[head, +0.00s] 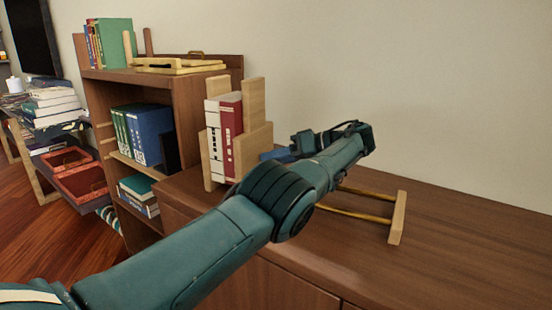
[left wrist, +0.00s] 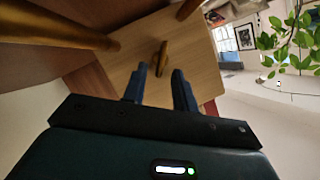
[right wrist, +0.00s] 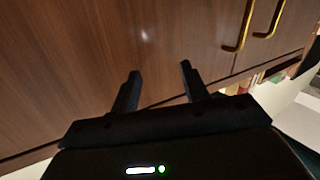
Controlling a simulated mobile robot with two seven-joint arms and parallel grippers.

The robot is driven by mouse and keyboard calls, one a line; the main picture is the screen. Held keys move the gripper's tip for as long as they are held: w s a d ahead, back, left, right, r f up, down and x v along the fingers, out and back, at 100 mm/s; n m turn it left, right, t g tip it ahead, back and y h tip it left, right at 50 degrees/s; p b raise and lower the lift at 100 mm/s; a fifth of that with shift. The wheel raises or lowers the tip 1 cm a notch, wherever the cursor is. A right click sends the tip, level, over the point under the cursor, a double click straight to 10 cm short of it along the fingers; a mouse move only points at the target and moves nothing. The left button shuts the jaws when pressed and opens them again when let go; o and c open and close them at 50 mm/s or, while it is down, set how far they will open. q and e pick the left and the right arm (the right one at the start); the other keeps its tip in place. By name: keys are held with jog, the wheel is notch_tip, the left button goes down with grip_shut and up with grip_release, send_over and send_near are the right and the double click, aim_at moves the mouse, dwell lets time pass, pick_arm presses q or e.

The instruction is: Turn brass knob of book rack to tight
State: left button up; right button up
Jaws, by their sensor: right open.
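The book rack (head: 397,218) lies on the wooden cabinet top, with brass rails running to its right end piece. A white book (head: 214,140) and a red book (head: 231,128) stand upright in it against a wooden plate (head: 256,140). In the left wrist view the brass knob (left wrist: 161,58) sits on that plate's face, turned lengthwise toward me. My left gripper (left wrist: 160,85) is open, its fingertips close to the knob, one on each side; contact cannot be told. In the head view my arm hides the knob. My right gripper (right wrist: 158,80) is open and empty before a wooden cabinet front.
A brass rail (left wrist: 60,25) runs close by my left gripper. A bookcase (head: 190,100) with books stands at the left, and red trays (head: 80,182) farther left. Brass handles (right wrist: 238,30) stick out near my right gripper. The cabinet top is clear at right.

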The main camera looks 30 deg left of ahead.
aim_at(259, 120)
pick_arm(q)
notch_tip(259, 120, up, 9)
jog(key=p, duration=0.6)
jog(key=shift+r+p, duration=0.55)
jog(key=shift+p, duration=0.05)
pick_arm(e)
jog(key=r+m, duration=0.1)
jog(key=s+d+r+g+h, duration=0.1)
jog(key=s+d+r+m+g, duration=0.1)
jog(key=shift+r+m+h, duration=0.25)
jog(key=shift+m+h, duration=0.05)
jog(key=shift+h, duration=0.1)
pick_arm(q)
jog(key=shift+c, duration=0.6)
